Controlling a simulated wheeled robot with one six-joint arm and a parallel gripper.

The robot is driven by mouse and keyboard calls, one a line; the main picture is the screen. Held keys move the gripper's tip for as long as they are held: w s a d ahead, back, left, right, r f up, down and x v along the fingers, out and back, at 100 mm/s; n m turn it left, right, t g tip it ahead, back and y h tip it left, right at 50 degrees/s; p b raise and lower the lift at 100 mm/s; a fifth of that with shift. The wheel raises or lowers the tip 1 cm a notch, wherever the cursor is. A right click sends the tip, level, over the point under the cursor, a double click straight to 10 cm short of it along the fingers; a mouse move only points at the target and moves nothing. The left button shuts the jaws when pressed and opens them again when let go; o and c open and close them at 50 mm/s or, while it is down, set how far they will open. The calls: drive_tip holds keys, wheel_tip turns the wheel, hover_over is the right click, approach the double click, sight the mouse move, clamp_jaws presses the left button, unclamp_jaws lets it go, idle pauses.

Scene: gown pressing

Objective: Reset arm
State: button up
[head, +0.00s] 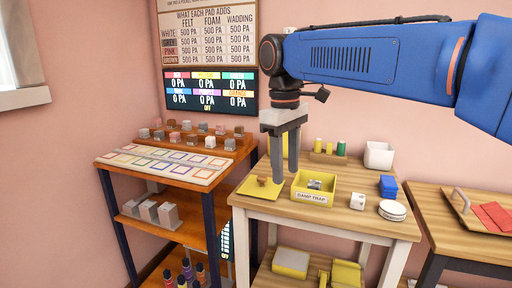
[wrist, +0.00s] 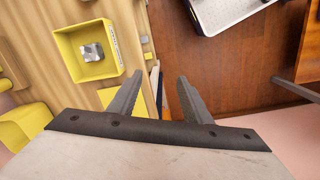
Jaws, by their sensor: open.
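My gripper (head: 286,158) hangs from my blue arm, pointing down, above the left part of the light wooden table (head: 330,214). In the wrist view its two fingers (wrist: 160,97) are spread apart with nothing between them. In the head view it is beside a yellow tray (head: 315,198) with a label on its front and a grey, silvery piece inside. That tray also shows in the wrist view (wrist: 70,70), left of the fingers.
A shelf unit (head: 214,182) at left holds small blocks in rows and a board of coloured squares. Another table (head: 456,236) is further right.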

drive_tip(key=s+d+f+m+t, duration=0.1)
drive_tip(key=s+d+f+m, duration=0.1)
drive_tip(key=s+d+f, duration=0.35)
drive_tip(key=s+d+f+m+t, duration=0.1)
drive_tip(key=s+d+f+m, duration=0.15)
drive_tip(key=d, duration=0.55)
drive_tip(key=s+d+f+m+t, duration=0.2)
drive_tip(key=s+d+f+m, duration=0.3)
drive_tip(key=s+d+f, duration=0.3)
drive_tip(key=s+f, duration=0.3)
drive_tip(key=f, duration=0.3)
drive_tip(key=shift+s+d+m+t+y, duration=0.2)
drive_tip(key=shift+s+m+t+y, duration=0.1)
drive_tip(key=shift+m+t, duration=0.1)
